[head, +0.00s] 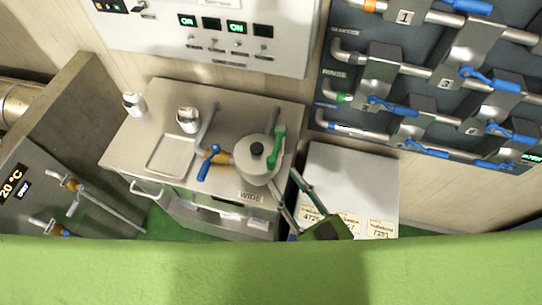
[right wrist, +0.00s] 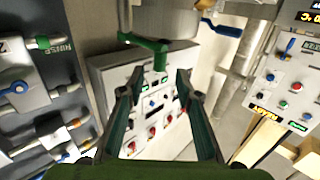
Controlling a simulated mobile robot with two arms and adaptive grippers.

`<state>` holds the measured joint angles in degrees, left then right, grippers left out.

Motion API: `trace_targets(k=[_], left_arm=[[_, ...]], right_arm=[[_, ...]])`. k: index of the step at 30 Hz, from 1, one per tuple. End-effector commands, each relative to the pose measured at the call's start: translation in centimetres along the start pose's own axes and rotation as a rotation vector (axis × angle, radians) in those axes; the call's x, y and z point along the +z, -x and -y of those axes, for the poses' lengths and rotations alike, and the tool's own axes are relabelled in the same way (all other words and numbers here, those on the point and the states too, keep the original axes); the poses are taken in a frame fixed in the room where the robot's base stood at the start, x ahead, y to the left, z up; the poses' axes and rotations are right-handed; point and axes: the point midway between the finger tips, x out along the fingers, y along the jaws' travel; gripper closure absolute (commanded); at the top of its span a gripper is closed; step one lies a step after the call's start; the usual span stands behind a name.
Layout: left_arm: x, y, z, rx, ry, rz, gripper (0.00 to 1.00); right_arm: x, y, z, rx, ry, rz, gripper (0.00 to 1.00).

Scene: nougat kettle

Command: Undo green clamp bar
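The green clamp bar (head: 279,146) stands at the right side of the round grey kettle (head: 250,172) with its black lid knob. In the right wrist view the green clamp bar (right wrist: 150,44) lies across the top centre, below the kettle body (right wrist: 165,18). My right gripper (head: 286,182) is just below and right of the kettle in the head view. Its two fingers are spread apart with nothing between them, and the bar shows beyond the fingertips (right wrist: 154,82), apparently apart from them. My left gripper is not in view.
A blue-handled valve (head: 209,164) sits left of the kettle on the steel counter (head: 130,150). Metal cups (head: 188,121) stand farther left. A white cabinet (head: 350,180) is at the right. A pipe panel (head: 350,85) with blue handles fills the upper right.

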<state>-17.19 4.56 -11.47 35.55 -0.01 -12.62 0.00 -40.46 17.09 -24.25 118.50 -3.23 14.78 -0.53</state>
Motion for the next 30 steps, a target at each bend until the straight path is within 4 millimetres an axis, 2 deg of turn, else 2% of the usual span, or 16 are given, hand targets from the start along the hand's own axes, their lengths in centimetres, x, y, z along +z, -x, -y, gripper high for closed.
trace_targets(k=[1,6,12,17,25,28,29,30], left_arm=[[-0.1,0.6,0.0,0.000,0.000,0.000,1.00],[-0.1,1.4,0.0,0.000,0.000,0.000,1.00],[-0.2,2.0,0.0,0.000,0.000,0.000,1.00],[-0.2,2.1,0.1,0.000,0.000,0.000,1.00],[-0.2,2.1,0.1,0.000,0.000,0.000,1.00],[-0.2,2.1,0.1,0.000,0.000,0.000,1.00],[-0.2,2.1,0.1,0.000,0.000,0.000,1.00],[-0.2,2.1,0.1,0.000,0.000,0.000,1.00]], right_arm=[[-0.4,-1.1,0.0,0.000,0.000,-0.003,0.69],[-0.3,-4.1,0.0,0.000,0.000,-0.001,0.69],[-0.1,-6.4,0.0,0.000,-0.001,0.001,0.69],[0.0,-7.1,0.0,0.000,-0.002,0.002,0.69],[0.1,-7.2,0.0,0.000,-0.001,0.002,0.69],[0.1,-7.2,0.0,0.000,-0.001,0.002,0.95],[0.1,-7.2,0.0,0.000,-0.001,0.002,1.00],[0.1,-7.2,0.0,0.000,-0.001,0.002,1.00]])
